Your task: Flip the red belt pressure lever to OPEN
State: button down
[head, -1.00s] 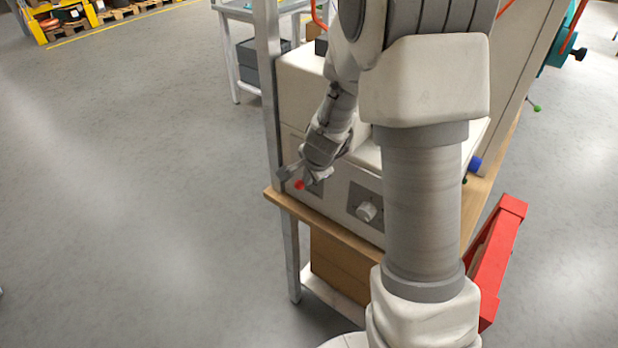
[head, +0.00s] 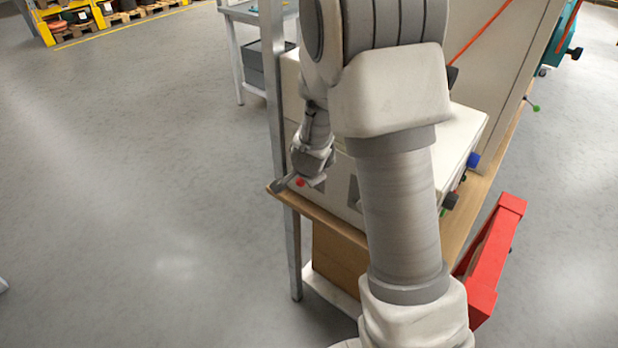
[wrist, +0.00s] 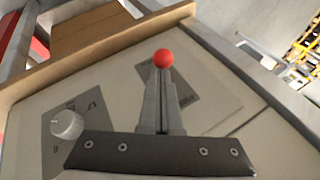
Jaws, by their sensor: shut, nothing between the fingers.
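The red ball of the lever (head: 301,183) shows at the left end of the cream machine's front, close to my gripper (head: 302,177). In the wrist view the red ball (wrist: 164,58) appears right at the fingertips of my gripper (wrist: 162,72), which is shut with nothing between its fingers. I cannot tell whether the fingers touch the ball. The dark grey lever plate (wrist: 188,92) lies behind the fingers, and the lever's stem is hidden by them. Any OPEN marking is not readable.
A white dial (wrist: 66,125) sits on a grey plate left of the lever in the wrist view. The machine stands on a wooden bench top (head: 335,224) with a metal post (head: 275,95) at its left corner. A red frame (head: 490,262) stands right. Floor to the left is clear.

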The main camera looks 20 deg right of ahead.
jog(key=b, duration=0.1)
jog(key=f+t+h, duration=0.1)
jog(key=a+f+t+h+b, duration=0.1)
jog(key=shift+s+n+b, duration=0.3)
jog(key=shift+r, duration=0.15)
jog(key=shift+r+p, duration=0.65)
jog(key=shift+r, duration=0.05)
